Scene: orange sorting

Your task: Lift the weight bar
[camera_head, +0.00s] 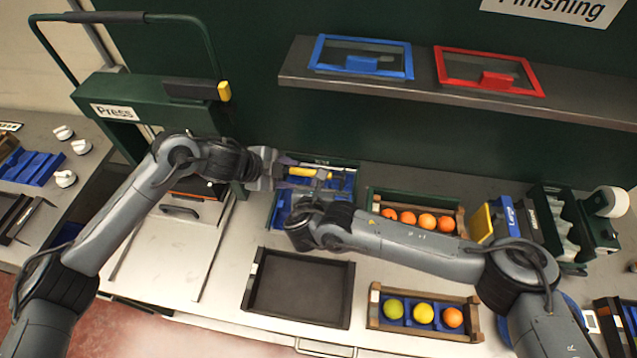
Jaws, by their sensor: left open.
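A green press (150,100) stands at the left, with a tall green tube frame whose top bar has a black grip (105,17). A shorter dark bar with a yellow end (224,91) sits at the press's right side. I cannot tell for certain which part is the weight bar. My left gripper (284,172) is open at the middle back of the table, to the right of the press and clear of both bars. A yellow handle (303,172) shows just beyond its fingertips; contact is unclear. My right gripper (317,184) is close by, its fingers partly hidden by its wrist.
A blue tray (345,184) lies behind the grippers. An empty dark tray (299,320) is in front. Crates of oranges (457,212) and mixed fruit (374,313) stand right. A shelf (300,75) holding blue and red frames overhangs the back.

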